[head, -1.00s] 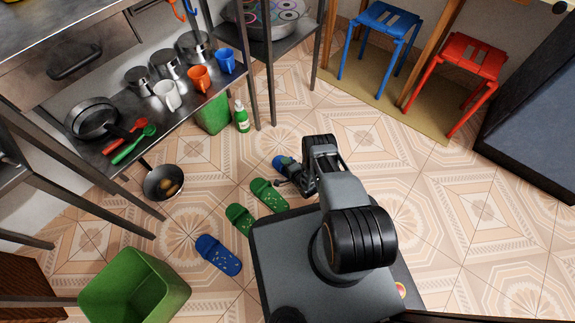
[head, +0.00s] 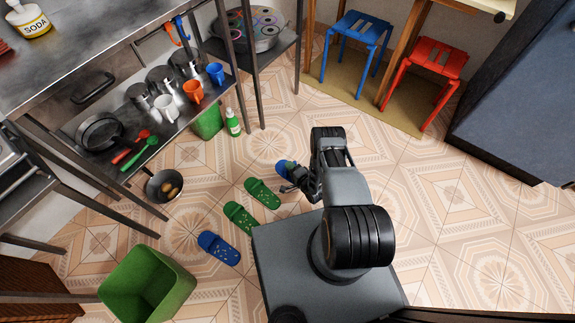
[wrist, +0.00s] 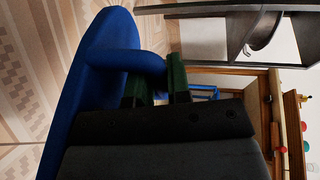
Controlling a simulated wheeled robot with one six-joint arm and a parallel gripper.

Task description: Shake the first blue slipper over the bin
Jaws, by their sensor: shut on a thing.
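One blue slipper (head: 282,166) is at the tip of my arm in the head view, partly covered by my gripper (head: 294,180). In the wrist view the blue slipper (wrist: 92,70) fills the left side, and its strap reaches between the dark green fingertips of my gripper (wrist: 157,82). My gripper is shut on that strap. The head view does not clearly show how high the slipper is. A second blue slipper (head: 218,248) lies on the floor, lower left. The green bin (head: 150,285) stands at the lower left, away from my gripper, and looks empty.
Two green slippers (head: 262,193) (head: 240,217) lie between the blue ones. A frying pan (head: 164,186) sits by the metal shelf (head: 185,120). A green bottle (head: 233,123) stands near it. Blue (head: 360,32) and red (head: 437,58) stools are at the back. Floor at right is clear.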

